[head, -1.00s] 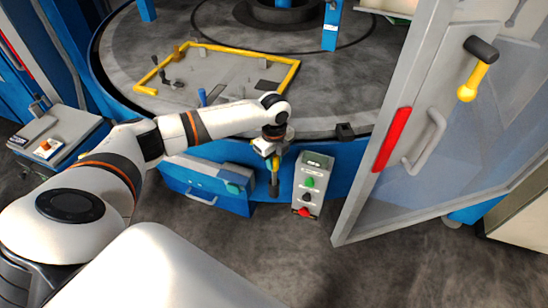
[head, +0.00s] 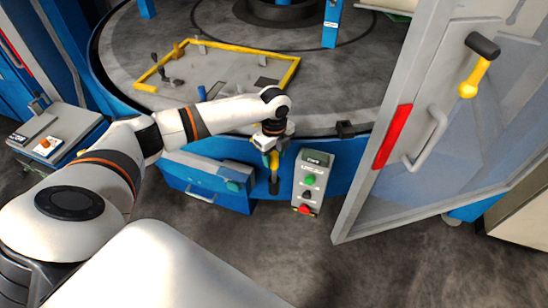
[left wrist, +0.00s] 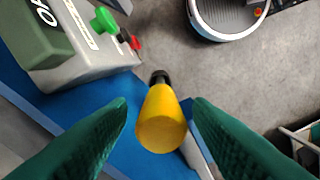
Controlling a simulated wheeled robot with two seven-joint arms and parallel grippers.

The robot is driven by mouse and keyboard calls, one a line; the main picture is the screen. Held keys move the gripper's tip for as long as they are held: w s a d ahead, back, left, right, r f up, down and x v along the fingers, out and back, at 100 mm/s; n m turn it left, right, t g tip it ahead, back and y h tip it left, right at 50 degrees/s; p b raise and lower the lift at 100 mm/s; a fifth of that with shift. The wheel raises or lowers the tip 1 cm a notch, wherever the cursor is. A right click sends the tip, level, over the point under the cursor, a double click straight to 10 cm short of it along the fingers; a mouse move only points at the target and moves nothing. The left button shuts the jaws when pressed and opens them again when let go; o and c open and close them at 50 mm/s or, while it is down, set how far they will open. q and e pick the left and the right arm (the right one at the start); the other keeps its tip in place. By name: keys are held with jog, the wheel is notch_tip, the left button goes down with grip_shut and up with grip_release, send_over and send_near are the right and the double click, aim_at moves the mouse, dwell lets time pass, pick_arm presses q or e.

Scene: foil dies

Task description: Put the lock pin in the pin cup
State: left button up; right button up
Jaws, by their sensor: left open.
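A yellow-headed pin with a dark lower end, which looks like the lock pin (head: 274,161), is at the blue front of the round table. In the left wrist view the pin (left wrist: 161,122) points away from the camera, between the green fingers. My left gripper (head: 268,147) is open above the pin's head. In the left wrist view the fingers of the gripper (left wrist: 160,108) are on either side of the yellow head, with visible gaps. I cannot pick out the pin cup with certainty. My right gripper is not in view.
A grey control box (head: 312,180) with green and red buttons stands just right of the pin. A blue drawer (head: 205,185) is to its left. A glazed door (head: 395,140) with a red strip stands open at the right. The floor in front is clear.

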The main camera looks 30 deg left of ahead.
pick_arm(q)
notch_tip(320, 180, up, 11)
jog(key=b, duration=0.3)
jog(key=w+d+f+n+t+h, duration=0.1)
jog(key=d+f+n+t+h, duration=0.3)
jog(key=d, duration=0.6)
jog(key=w+d+f+n+t+h, duration=0.1)
jog(key=d+f+n+t, duration=0.25)
jog(key=d+f, duration=0.45)
jog(key=s+a+f+n+g+y, duration=0.1)
jog(key=s+a+f+n+y, duration=0.3)
jog(key=f, duration=0.9)
jog(key=s+a+f+n+h, duration=0.1)
jog(key=s+a+f+n, duration=0.35)
jog(key=f, duration=0.75)
jog(key=s+f+g, duration=0.1)
jog(key=s+f, duration=0.5)
jog(key=s, duration=0.6)
jog(key=s+f+n+g+y, duration=0.1)
jog(key=s+f, duration=0.5)
jog(key=s, duration=0.7)
jog(key=s+f+n+g+y, duration=0.1)
jog(key=s+f+g, duration=0.2)
jog(key=s+f, duration=0.4)
jog(key=s, duration=0.6)
jog(key=shift+a, duration=0.3)
